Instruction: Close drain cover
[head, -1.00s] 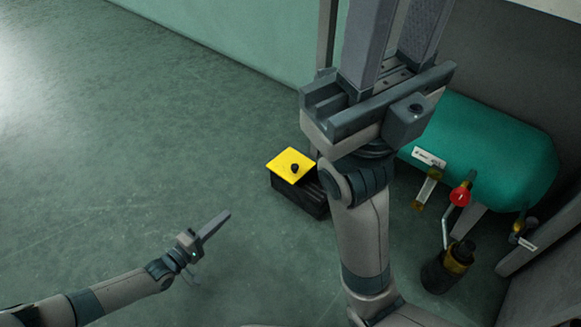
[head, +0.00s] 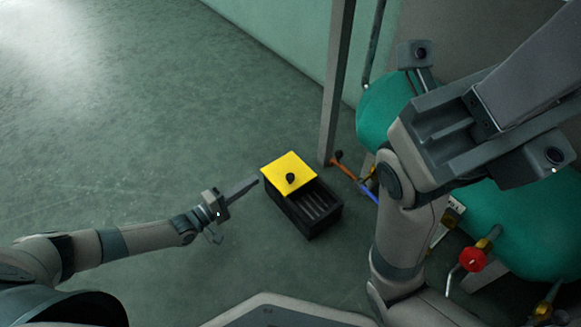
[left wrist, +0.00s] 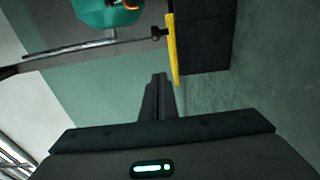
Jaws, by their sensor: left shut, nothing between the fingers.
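The drain cover (head: 280,169) is a yellow square plate with a dark knob. It lies over the far-left part of a black drain box (head: 315,222) on the floor, and the box's slatted near-right part is uncovered. In the left wrist view the cover (left wrist: 172,55) shows edge-on with its knob, beside the dark box (left wrist: 205,38). My left gripper (head: 254,181) is shut and empty, its fingertips close to the cover's left side; I cannot tell if they touch. My right arm shows large at the right, and its fingers lie outside the frame.
A grey post (head: 336,85) stands behind the box. A teal tank (head: 510,222) with a red valve knob (head: 473,259) is at the right, with orange and blue pipes near the post. The floor (head: 130,160) at the left is clear.

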